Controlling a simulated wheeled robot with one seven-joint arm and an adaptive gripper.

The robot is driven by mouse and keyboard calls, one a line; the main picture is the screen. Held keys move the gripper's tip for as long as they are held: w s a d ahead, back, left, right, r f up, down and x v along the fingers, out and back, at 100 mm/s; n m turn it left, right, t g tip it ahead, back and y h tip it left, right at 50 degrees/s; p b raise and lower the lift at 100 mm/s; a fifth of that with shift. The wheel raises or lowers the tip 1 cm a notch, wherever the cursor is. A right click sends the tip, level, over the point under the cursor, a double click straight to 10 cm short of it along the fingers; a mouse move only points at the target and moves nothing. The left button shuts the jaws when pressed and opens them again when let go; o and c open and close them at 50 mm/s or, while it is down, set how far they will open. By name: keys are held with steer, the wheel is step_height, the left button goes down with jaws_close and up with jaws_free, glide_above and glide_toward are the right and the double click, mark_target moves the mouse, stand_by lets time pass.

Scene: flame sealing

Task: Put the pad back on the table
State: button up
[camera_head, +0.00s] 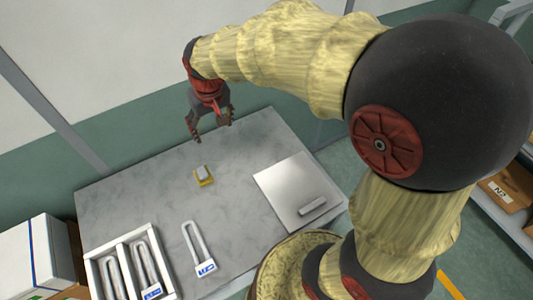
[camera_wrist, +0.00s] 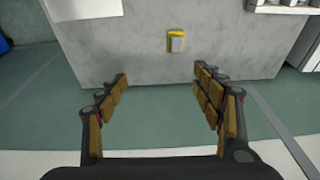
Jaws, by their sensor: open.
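A small yellow-and-grey block (camera_head: 203,175), which looks like the pad, lies on the grey table (camera_head: 150,195) near its middle. The yellow part shows around and under the grey part. It also shows in the wrist view (camera_wrist: 176,42), near the table edge there. My gripper (camera_head: 212,130) is above the far side of the table, pointing down, apart from the block. In the wrist view my gripper (camera_wrist: 160,80) has its fingers spread wide, with nothing between them. The block lies beyond the fingertips in that view.
A pale flat plate (camera_head: 285,185) with a silver bar (camera_head: 313,207) on it is at the right. A white rack (camera_head: 122,250) holds U-shaped tubes with blue labels at the front left. Another such tube (camera_head: 188,240) lies beside it. Bare table surrounds the block.

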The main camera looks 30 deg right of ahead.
steer(key=s+d+r+t, duration=0.1)
steer(key=s+r, duration=0.3)
steer(key=s, duration=0.6)
steer(key=s+d+r+t, duration=0.2)
steer(key=s+d+r, duration=0.2)
steer(key=s, duration=0.7)
steer(key=shift+s+d+r, duration=0.2)
steer(key=shift+s+r, duration=0.05)
steer(key=shift+r, duration=0.05)
step_height(320, 180, down, 6)
steer(key=b, duration=0.5)
steer(key=shift+r+b, duration=0.15)
steer(key=shift+b, duration=0.2)
